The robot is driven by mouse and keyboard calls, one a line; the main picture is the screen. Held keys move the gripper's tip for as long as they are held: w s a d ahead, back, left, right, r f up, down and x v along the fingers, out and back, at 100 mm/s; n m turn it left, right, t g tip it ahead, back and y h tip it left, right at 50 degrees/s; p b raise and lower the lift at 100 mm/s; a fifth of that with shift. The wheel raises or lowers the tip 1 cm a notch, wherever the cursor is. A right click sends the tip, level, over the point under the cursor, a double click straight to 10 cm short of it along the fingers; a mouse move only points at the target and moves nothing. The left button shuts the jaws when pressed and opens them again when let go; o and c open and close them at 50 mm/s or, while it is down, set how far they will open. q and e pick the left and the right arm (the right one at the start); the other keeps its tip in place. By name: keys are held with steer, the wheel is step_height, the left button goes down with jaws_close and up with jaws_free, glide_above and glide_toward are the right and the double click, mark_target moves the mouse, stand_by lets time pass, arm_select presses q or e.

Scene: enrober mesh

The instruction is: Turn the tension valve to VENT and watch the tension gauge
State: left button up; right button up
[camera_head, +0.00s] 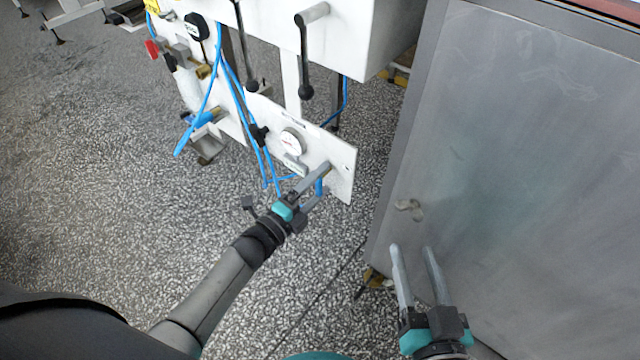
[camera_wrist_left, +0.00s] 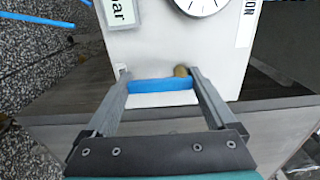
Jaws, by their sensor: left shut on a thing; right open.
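The tension gauge (camera_head: 291,142) is a round white dial on a white panel (camera_head: 342,172); its lower part also shows at the top of the left wrist view (camera_wrist_left: 203,4). The needle is too small to read. The valve's blue handle (camera_wrist_left: 160,85) sits below the gauge, across the gap between my left gripper's fingers, with a brass fitting (camera_wrist_left: 182,71) beside it. My left gripper (camera_head: 318,178) is shut on the blue handle. The VENT marking cannot be made out. My right gripper (camera_head: 412,250) is open and empty, in front of the steel cabinet.
A large steel cabinet (camera_head: 520,150) fills the right side. Blue hoses (camera_head: 240,100) hang left of the gauge, and black-knobbed levers (camera_head: 305,60) hang above it. A red knob (camera_head: 152,49) is at the upper left. Speckled floor lies open at the left.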

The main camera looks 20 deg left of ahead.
arm_select(q)
steer(key=shift+a, duration=0.1)
stand_by(0.3)
steer(key=o, duration=1.1)
steer(key=shift+c, duration=0.2)
steer(key=shift+s, duration=0.1)
steer(key=shift+p+v, duration=0.45)
steer(key=shift+v, duration=0.45)
steer(key=p+v, duration=0.3)
steer(key=v, duration=1)
steer(key=shift+p, duration=0.3)
arm_select(e)
steer(key=s+d+f+g+h, duration=0.2)
steer(key=d+g+h, duration=0.2)
steer(key=d+g, duration=0.3)
steer(key=shift+d+f+g, duration=0.25)
steer(key=shift+f+g, duration=0.15)
arm_select(q)
steer(key=shift+s, duration=0.15)
